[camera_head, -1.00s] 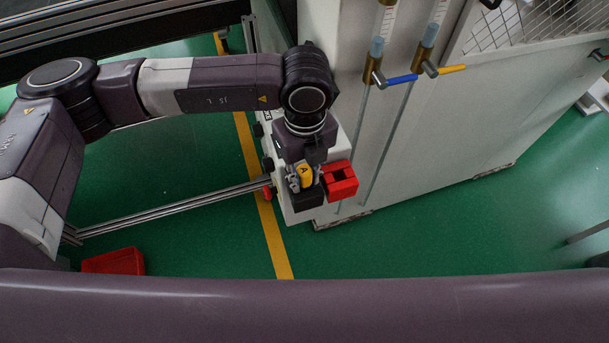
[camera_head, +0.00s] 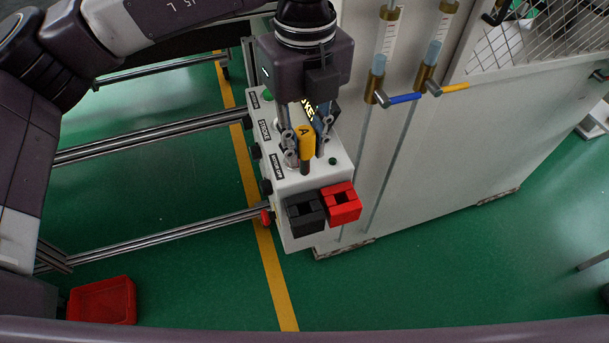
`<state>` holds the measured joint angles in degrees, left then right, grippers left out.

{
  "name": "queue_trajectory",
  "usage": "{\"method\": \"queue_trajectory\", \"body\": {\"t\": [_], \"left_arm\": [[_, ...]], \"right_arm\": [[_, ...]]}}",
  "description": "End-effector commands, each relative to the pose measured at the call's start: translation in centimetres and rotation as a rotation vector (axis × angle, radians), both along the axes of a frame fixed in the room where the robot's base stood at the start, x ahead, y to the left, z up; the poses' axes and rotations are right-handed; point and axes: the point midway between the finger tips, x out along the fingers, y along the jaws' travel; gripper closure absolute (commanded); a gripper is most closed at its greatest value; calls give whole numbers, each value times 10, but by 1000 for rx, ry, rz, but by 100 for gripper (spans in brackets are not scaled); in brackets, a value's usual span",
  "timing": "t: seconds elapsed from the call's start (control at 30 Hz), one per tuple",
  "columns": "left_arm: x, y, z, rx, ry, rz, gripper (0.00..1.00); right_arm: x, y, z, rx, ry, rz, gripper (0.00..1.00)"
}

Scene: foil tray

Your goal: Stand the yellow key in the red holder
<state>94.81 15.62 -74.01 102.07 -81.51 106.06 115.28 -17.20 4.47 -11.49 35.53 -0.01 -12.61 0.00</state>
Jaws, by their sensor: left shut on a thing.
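The yellow key (camera_head: 306,143), marked "A" and with a dark lower end, is upright between the fingers of my left gripper (camera_head: 307,150). My left gripper is shut on it, in front of the white control box. The red holder (camera_head: 341,203) is a block with a square opening on the front of the box, below and to the right of the key. The key is apart from it. My right gripper is not in view.
A black holder (camera_head: 305,213) sits directly left of the red one. The white box (camera_head: 286,184) has labelled buttons and a red knob (camera_head: 266,218). Tubes with blue and yellow levers (camera_head: 405,98) stand on the right. A red tray (camera_head: 102,300) is low left.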

Motion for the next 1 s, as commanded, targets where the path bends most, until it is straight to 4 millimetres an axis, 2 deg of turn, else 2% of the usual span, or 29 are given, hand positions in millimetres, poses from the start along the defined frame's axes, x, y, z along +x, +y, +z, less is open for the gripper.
{"method": "queue_trajectory", "body": {"t": [0.1, 0.3, 1.0], "left_arm": [[0, -1, 21, -2, -3, 0, 100], [0, 0, 42, -1, 0, 0, 100], [0, 0, 79, 0, 1, 0, 100]], "right_arm": [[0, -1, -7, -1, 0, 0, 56], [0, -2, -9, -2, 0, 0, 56], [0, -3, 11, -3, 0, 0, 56]]}}
